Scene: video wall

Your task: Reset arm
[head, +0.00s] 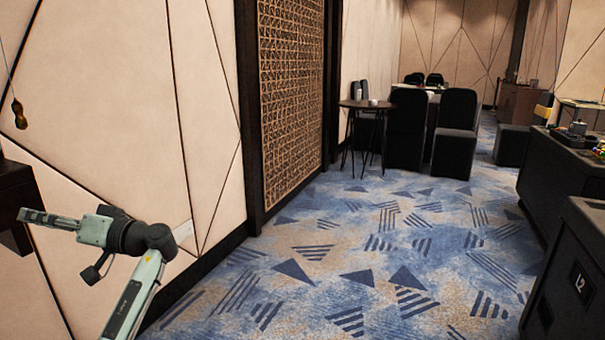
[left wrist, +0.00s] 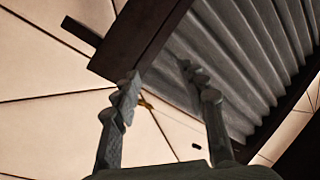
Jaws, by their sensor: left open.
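My left arm (head: 135,295) rises from the lower left in the head view and bends to the left. Its left gripper (head: 35,217) points at the left edge, beside a dark wooden piece. In the left wrist view, the two fingers of the left gripper (left wrist: 160,72) stand apart with nothing held between them. My right arm and right gripper are not in view.
A dark wooden box (head: 15,190) is close to the left gripper; a dark-framed ribbed surface (left wrist: 240,60) fills much of the wrist view. A gold ornament (head: 19,115) hangs nearby. Dark cabinets (head: 565,265) stand right. Patterned carpet (head: 350,260) is clear mid-view; chairs (head: 457,130) stand farther back.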

